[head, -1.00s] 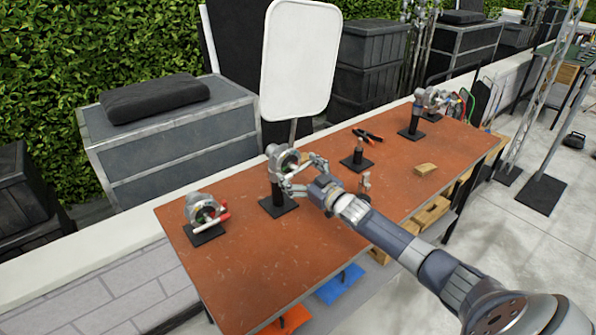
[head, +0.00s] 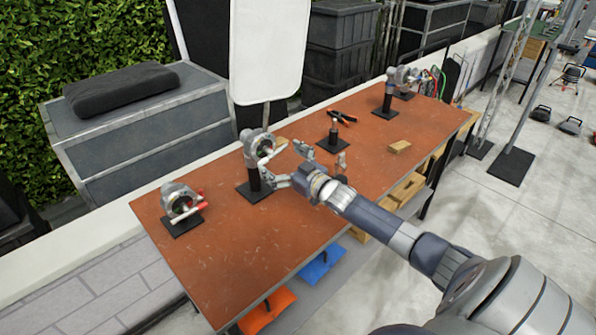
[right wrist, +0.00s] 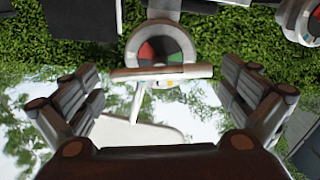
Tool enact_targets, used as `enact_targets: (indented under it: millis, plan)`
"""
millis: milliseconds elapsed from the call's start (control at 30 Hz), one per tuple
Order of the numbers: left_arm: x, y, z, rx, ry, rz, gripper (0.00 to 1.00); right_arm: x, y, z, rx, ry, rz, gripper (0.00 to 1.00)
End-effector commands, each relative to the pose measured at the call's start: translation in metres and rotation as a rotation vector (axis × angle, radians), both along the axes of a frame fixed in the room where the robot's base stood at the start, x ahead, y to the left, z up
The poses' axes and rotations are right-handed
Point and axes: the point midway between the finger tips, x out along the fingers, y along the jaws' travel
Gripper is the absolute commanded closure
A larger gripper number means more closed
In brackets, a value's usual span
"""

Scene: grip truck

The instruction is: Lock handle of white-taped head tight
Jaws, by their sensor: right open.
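The middle grip head (head: 256,142) stands on a short post with a black base on the orange-brown table (head: 225,250). Its pale handle (head: 273,154) sticks out toward my right gripper (head: 287,165). I cannot clearly make out white tape on it. My right gripper is open, its two fingers apart in front of this head. In the right wrist view, the handle (right wrist: 185,72) crosses between the open fingers, and the head's round face (right wrist: 162,48) shows red and green sectors behind it. I see no finger closed on the handle. My left gripper is not in view.
Another grip head (head: 178,202) with red-tipped handle sits at the table's left. A short post (head: 333,132), black-and-orange pliers (head: 343,117) and a wooden block (head: 400,147) lie farther right. A white panel (head: 268,50) stands behind. The near left tabletop is clear.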

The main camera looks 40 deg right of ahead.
Motion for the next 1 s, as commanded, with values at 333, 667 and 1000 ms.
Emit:
enact_targets:
  millis: [333, 667, 1000]
  plan:
    - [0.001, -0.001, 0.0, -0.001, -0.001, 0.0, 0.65, -0.05, -0.003, -0.002, 0.001, 0.004, 0.0, 0.0]
    - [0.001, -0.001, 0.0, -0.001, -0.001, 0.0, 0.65, -0.084, -0.006, -0.002, 0.001, 0.003, 0.0, 0.0]
    - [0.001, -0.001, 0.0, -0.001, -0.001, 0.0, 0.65, -0.09, -0.007, -0.001, 0.001, 0.001, 0.0, 0.0]
